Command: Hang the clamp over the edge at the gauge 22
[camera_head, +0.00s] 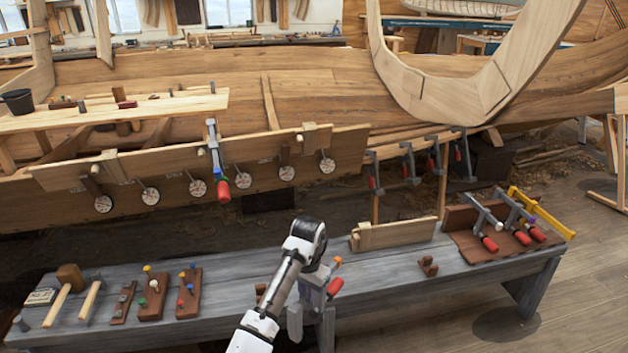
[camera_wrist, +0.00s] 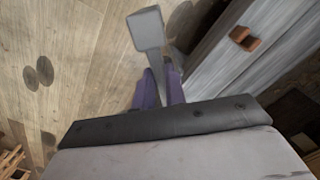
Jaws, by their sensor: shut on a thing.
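My gripper (camera_head: 313,278) is over the front edge of the grey bench, shut on a clamp. The clamp's red handle (camera_head: 335,287) shows just right of my gripper; much of the rest is hidden by my arm. In the wrist view the clamp's grey bar (camera_wrist: 148,29) sticks out beyond the two purple fingers of my gripper (camera_wrist: 161,88). Several round white gauges hang along the hull plank (camera_head: 60,178), including one at its right (camera_head: 327,166) and one at its left (camera_head: 103,204). Their numbers are too small to read. Another red-handled clamp (camera_head: 215,150) hangs on the plank's edge between gauges.
The grey bench (camera_head: 230,270) carries mallets (camera_head: 68,280), peg blocks (camera_head: 152,295), a wooden piece (camera_head: 393,234) and a clamp rack (camera_head: 470,245) at right. More clamps (camera_head: 410,163) hang on a rail at right. A plank shelf (camera_head: 150,108) juts above the gauges at left.

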